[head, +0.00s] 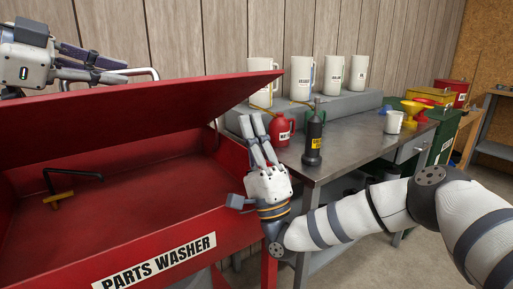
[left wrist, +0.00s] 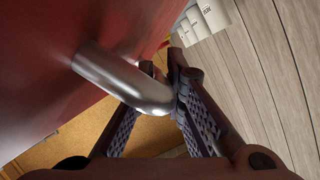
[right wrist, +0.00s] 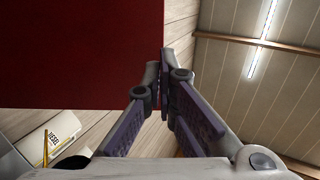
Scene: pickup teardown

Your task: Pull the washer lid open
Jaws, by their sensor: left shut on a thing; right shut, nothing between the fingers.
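The red parts washer (head: 190,218) stands at the left, its red lid (head: 150,115) raised at a slant above the open basin. A bent metal handle (head: 143,72) shows at the lid's top edge. My left gripper (head: 95,66) is at the upper left, at this handle. In the left wrist view the fingers (left wrist: 172,85) are closed on the bend of the handle (left wrist: 115,78). My right gripper (head: 258,130) is shut and empty, pointing up just right of the lid. In the right wrist view the lid (right wrist: 80,50) fills the upper left, beyond the fingers (right wrist: 165,65).
Inside the basin is a black spout with a brass fitting (head: 60,196). A metal bench (head: 350,145) at the right holds a red can (head: 281,130), a black bottle (head: 314,140), a white mug (head: 394,122) and several white jugs (head: 300,78). My right arm crosses in front of the bench.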

